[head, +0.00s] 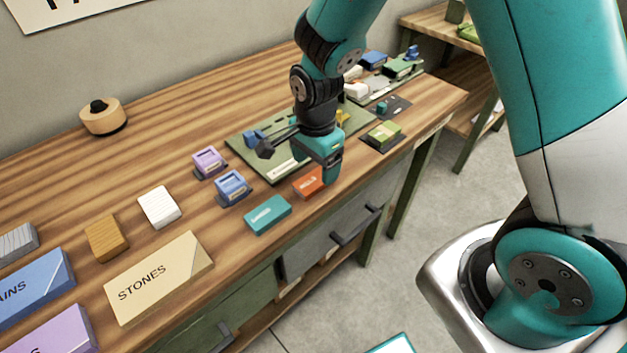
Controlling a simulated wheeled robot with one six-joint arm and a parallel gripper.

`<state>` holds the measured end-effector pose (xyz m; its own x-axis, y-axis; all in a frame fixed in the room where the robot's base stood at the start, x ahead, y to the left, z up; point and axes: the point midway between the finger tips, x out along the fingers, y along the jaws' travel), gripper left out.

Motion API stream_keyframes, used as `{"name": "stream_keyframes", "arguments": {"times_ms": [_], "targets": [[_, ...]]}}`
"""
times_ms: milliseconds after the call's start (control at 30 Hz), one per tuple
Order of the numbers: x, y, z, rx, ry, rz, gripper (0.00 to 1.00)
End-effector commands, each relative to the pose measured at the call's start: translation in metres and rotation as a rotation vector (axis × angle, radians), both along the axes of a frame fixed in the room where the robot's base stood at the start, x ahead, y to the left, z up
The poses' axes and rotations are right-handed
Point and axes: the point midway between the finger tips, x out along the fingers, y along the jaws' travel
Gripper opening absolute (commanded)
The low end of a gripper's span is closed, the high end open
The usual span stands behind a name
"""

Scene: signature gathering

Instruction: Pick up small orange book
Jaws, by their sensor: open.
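The small orange book (308,183) lies flat near the front edge of the wooden table, with pale lettering on its top. My gripper (328,172) points down just above its right end and hides part of it. The jaws are open, and I see nothing held in them. I cannot tell from this view whether the fingertips touch the book.
A teal book (267,215) lies close by on the left of the orange one. Blue (232,187) and purple (209,162) blocks stand behind it. A green board (245,150) lies behind my gripper. The table's front edge and drawers (335,238) are close.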

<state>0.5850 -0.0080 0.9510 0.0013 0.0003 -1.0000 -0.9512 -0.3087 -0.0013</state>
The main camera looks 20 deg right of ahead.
Motion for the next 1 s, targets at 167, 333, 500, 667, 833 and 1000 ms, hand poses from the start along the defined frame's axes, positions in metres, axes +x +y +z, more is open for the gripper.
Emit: {"name": "stream_keyframes", "arguments": {"times_ms": [167,333,500,667,833,1000], "targets": [[0.001,-0.001,-0.025,-0.001,0.007,0.0,0.78],[0.002,0.0,-0.043,-0.001,0.002,0.0,0.78],[0.002,0.0,-0.045,0.0,0.0,0.0,0.78],[0.002,0.0,-0.045,0.0,0.001,0.0,0.57],[0.002,0.0,-0.044,0.0,0.001,0.0,0.24],[0.002,0.0,-0.044,0.0,0.001,0.0,0.24]]}}
